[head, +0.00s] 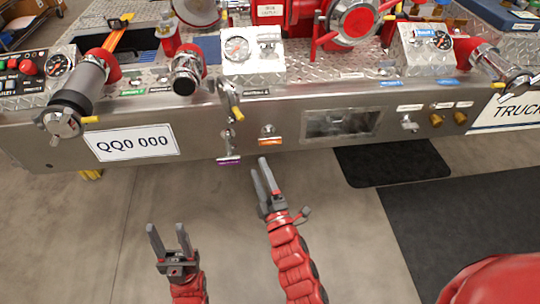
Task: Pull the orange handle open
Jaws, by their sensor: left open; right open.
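A small metal pull handle (267,130) with an orange label (270,142) sits on the front steel panel of the bumper (225,135), near the middle of the head view. My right gripper (260,169) is open and empty. Its fingers point up at the panel, just below the orange-labelled handle in the picture and apart from it. My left gripper (167,234) is open and empty, lower and further left, over the floor in the picture. Nothing hides the orange-labelled handle.
A similar handle with a purple label (229,160) hangs just left of the orange one. A recessed window (340,123) is to the right. A plate reading QQ0 000 (131,143) is at left. Black mats (470,230) lie at right; the grey floor is clear.

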